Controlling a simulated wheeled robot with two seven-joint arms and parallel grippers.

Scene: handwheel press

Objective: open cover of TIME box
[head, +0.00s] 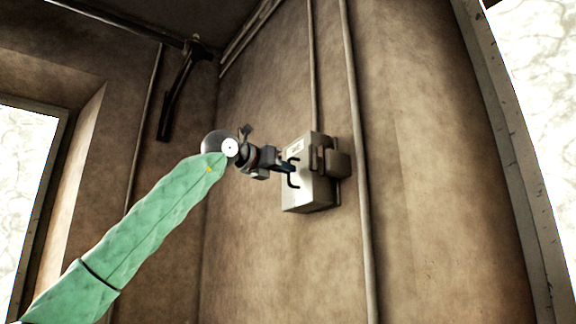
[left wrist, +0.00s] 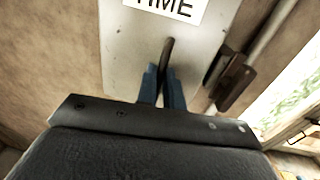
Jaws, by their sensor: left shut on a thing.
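The TIME box (head: 308,192) is a pale metal box on the brown wall. Its cover (left wrist: 122,60) fills the top middle of the left wrist view and bears a white TIME label (left wrist: 168,8). A dark handle (left wrist: 167,48) stands on the cover, and it also shows in the head view (head: 292,181). My left gripper (head: 284,168) is at the front of the box. In the left wrist view its blue fingers (left wrist: 162,88) are shut on the handle. The cover looks closed. My right gripper is in neither view.
A brown metal fitting (left wrist: 236,80) sits at the box's right side. Vertical pipes (head: 355,120) run along the wall beside and above the box. A dark bracket (head: 178,90) hangs on the wall to the left. Bright windows stand at both sides.

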